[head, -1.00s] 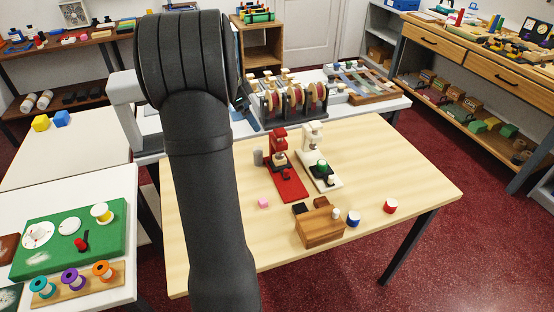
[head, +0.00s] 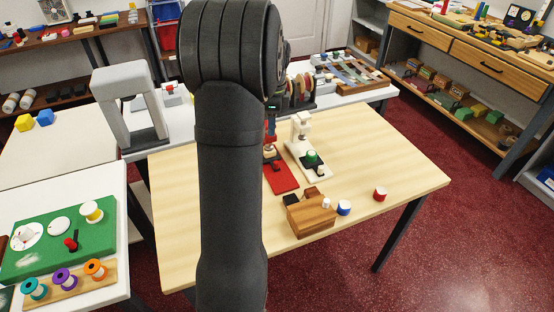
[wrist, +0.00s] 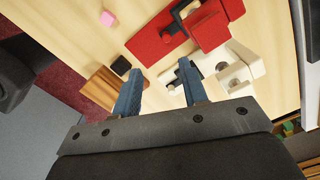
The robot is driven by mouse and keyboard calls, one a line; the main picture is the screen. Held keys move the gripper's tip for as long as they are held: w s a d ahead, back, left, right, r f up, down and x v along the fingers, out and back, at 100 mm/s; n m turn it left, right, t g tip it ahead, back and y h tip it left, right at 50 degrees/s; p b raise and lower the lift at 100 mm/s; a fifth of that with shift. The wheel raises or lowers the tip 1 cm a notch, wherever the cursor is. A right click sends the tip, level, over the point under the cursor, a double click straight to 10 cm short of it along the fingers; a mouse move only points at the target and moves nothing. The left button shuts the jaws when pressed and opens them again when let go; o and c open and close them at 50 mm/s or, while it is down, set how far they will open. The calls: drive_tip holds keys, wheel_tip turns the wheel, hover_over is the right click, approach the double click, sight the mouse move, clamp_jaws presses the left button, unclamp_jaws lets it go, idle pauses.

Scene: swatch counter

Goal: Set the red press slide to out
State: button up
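The red press (head: 283,180) stands on the wooden table beside the white press (head: 315,165). In the head view my arm covers its left side and much of its upper part. In the wrist view the red press base (wrist: 153,42) shows at the upper middle, with a small red knob, a dark part and a pale round piece. Its slide's position cannot be told clearly. My gripper (wrist: 160,68) is open and empty, its two blue fingers apart, above the table near the presses.
The white press also shows in the wrist view (wrist: 225,70), near the right finger. A wooden block (head: 310,214), a blue-and-white pot (head: 344,208) and a red pot (head: 380,194) stand in front. The table's right side is clear.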

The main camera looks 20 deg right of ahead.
sight(277, 162)
drive_tip(key=s+d+m+t+y, duration=0.3)
drive_tip(key=s+d+m, duration=0.15)
drive_tip(key=d, duration=0.25)
drive_tip(key=x, duration=1.7)
drive_tip(key=shift+s+a+f, duration=0.1)
drive_tip(key=shift+f, duration=0.35)
drive_tip(key=shift+c, duration=0.4)
clamp_jaws()
